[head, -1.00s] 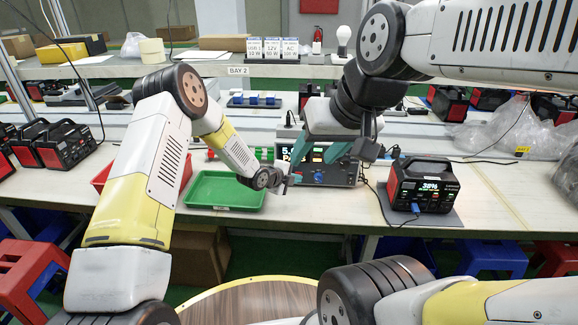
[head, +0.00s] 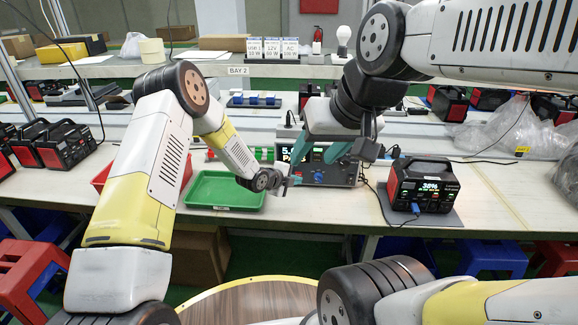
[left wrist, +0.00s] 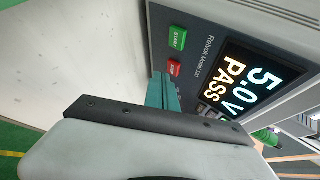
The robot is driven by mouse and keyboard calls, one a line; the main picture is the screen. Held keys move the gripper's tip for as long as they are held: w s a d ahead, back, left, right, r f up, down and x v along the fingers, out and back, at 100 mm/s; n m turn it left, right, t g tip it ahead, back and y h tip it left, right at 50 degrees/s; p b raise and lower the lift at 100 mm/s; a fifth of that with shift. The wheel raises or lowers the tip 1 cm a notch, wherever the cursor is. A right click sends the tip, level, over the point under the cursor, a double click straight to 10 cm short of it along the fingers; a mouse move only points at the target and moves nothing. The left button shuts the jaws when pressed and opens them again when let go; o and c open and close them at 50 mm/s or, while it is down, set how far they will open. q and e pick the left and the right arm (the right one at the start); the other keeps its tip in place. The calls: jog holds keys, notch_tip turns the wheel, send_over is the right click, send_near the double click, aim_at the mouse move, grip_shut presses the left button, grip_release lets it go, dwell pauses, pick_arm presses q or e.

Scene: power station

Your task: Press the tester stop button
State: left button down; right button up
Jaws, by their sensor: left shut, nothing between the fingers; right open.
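The tester (head: 343,173) stands on the bench, with a lit display and a blue knob. In the left wrist view, the tester's display (left wrist: 257,85) reads 5.0V PASS. Beside it are a green START button (left wrist: 177,39) and the red stop button (left wrist: 174,68). My left gripper (head: 290,181) is shut and empty in front of the tester's left side. In the left wrist view, its teal fingertips (left wrist: 163,76) are close to the stop button; I cannot tell if they touch it. My right gripper (head: 320,152) is open and empty, above and in front of the tester, partly hiding its display.
A green tray (head: 197,201) lies left of the tester, with a red bin (head: 101,180) behind my left arm. A power station (head: 424,186) reading 38% stands on a mat to the right, with a blue plug in its front. Cables lie between it and the tester.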

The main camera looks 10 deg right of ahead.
pick_arm(q)
jog(key=shift+s+a, duration=0.3)
jog(key=shift+s, duration=0.65)
jog(key=shift+s+a, duration=0.25)
jog(key=shift+s, duration=0.75)
jog(key=shift+s+a, duration=0.3)
jog(key=shift+s, duration=0.65)
